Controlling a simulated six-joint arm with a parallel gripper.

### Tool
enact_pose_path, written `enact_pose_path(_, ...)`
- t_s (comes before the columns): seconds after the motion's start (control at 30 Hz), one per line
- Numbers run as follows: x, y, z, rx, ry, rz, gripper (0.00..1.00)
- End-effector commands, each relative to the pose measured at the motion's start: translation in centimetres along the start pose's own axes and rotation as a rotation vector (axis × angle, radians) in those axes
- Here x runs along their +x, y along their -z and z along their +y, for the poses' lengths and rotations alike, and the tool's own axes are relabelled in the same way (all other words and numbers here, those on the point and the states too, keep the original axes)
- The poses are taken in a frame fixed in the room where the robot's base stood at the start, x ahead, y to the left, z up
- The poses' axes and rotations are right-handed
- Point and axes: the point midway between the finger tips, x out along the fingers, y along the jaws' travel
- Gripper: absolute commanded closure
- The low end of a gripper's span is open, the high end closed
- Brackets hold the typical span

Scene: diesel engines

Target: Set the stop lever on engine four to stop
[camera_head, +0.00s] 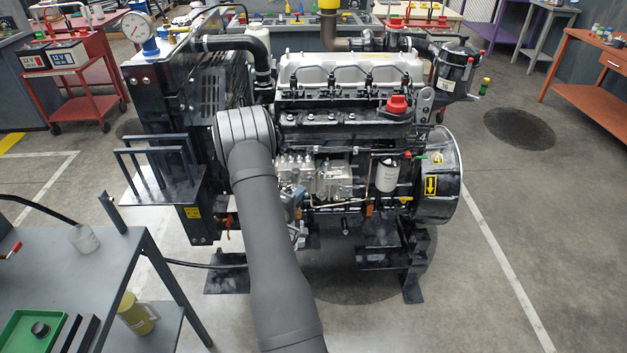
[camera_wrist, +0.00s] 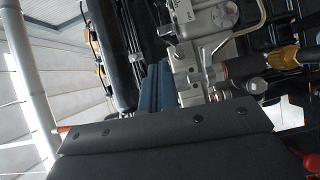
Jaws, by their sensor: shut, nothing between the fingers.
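In the wrist view, my blue gripper fingers (camera_wrist: 158,75) are together and empty, beside silver pump parts (camera_wrist: 198,55). A small lever with an orange tip (camera_wrist: 63,129) shows at lower left there. I cannot tell whether it is the stop lever. My arm hides part of the pump side in the head view.
A white filter (camera_head: 387,175) and thin fuel pipes are right of the pump. An orange-handled part (camera_head: 228,228) is low at left. A grey bench (camera_head: 110,262) stands at front left.

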Motion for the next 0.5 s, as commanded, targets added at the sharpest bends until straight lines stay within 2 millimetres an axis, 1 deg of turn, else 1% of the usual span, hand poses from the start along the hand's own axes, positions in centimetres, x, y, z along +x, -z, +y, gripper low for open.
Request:
enact_pose_path(0.03,-0.30,0.18,-0.50,-0.016,-0.007,0.000,1.00)
enact_pose_path(0.13,-0.60,0.24,-0.99,-0.038,-0.017,-0.004,1.00)
enact_pose_path(0.5,-0.65,0.27,-1.06,-0.044,-0.021,-0.005,1.00)
